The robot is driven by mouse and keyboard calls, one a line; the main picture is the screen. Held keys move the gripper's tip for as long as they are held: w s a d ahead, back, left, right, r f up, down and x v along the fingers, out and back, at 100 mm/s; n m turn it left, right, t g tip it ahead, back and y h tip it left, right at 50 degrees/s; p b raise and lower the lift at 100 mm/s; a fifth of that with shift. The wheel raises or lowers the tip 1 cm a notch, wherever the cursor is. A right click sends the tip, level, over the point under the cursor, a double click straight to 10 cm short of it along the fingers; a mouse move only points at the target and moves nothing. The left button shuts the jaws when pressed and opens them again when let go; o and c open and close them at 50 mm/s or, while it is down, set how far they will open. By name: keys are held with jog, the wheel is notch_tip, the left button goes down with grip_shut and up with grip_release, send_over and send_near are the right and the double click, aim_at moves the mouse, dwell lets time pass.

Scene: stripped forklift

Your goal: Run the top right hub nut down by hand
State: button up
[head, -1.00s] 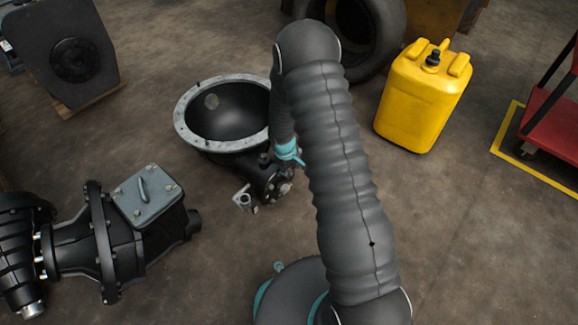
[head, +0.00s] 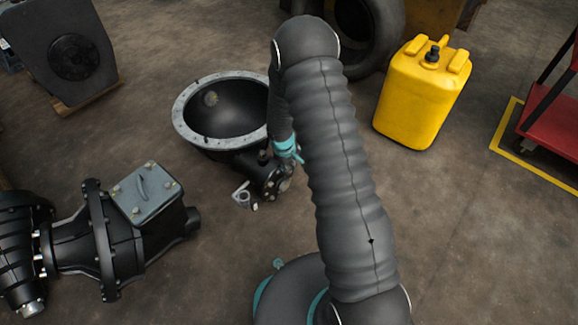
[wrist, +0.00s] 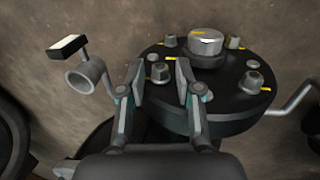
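The hub (wrist: 225,105) is a dark round disc in the wrist view, with a silver centre cap (wrist: 205,42), several grey nuts around it and yellow marks. My gripper (wrist: 160,78) is open, with its two fingers apart in front of the disc's left part. One hub nut (wrist: 163,72) shows in the gap between the fingertips; whether either finger touches it I cannot tell. Another nut (wrist: 253,80) is at the right of the disc. Which nut is the top right one is unclear from this angle. In the head view the hub is small and partly hidden by my arm.
A grey cup-shaped part (wrist: 82,78) on a bracket stands left of my gripper. A bent rod (wrist: 292,100) sticks out at the disc's right. In the head view are a black bowl housing (head: 190,137), a gearbox (head: 110,250) and a yellow canister (head: 420,95).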

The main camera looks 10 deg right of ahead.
jog(key=shift+f+h+b, duration=0.3)
jog(key=shift+b, duration=0.65)
jog(key=shift+r+t, duration=0.25)
jog(key=shift+t, duration=0.05)
jog(key=shift+h, duration=0.4)
jog(key=shift+t+h, duration=0.4)
jog(key=shift+t, duration=0.1)
jog(key=shift+c, duration=0.3)
grip_shut()
jog(key=shift+r, duration=0.1)
jog(key=shift+w+d+r, duration=0.1)
jog(key=shift+w+d, duration=0.05)
jog(key=shift+d, duration=0.05)
